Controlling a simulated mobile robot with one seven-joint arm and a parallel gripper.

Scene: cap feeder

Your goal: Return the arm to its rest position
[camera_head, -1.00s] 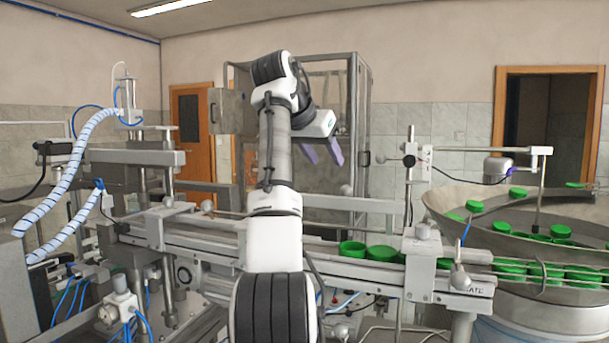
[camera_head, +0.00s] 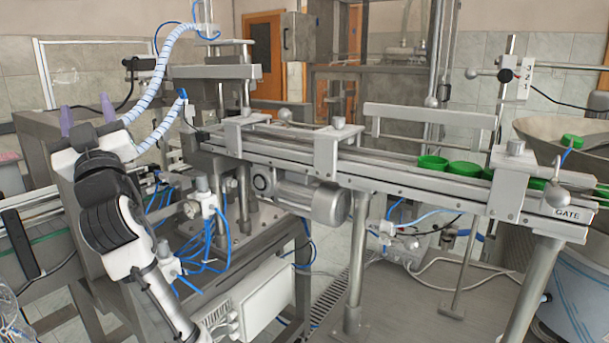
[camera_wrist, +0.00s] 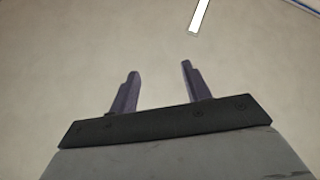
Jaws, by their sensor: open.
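My arm (camera_head: 112,215) is folded at the left of the head view, in front of the machine frame. My gripper (camera_head: 86,115) is at its top, with two purple fingers pointing up and set apart. In the wrist view my gripper (camera_wrist: 158,75) is open, with nothing between the fingers.
The conveyor (camera_head: 370,165) runs across the middle, with green caps (camera_head: 464,168) on its right part. A cap feeder bowl (camera_head: 560,130) stands at the far right. A blue-striped hose (camera_head: 150,85) and a grey machine frame (camera_head: 50,120) are close to my gripper.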

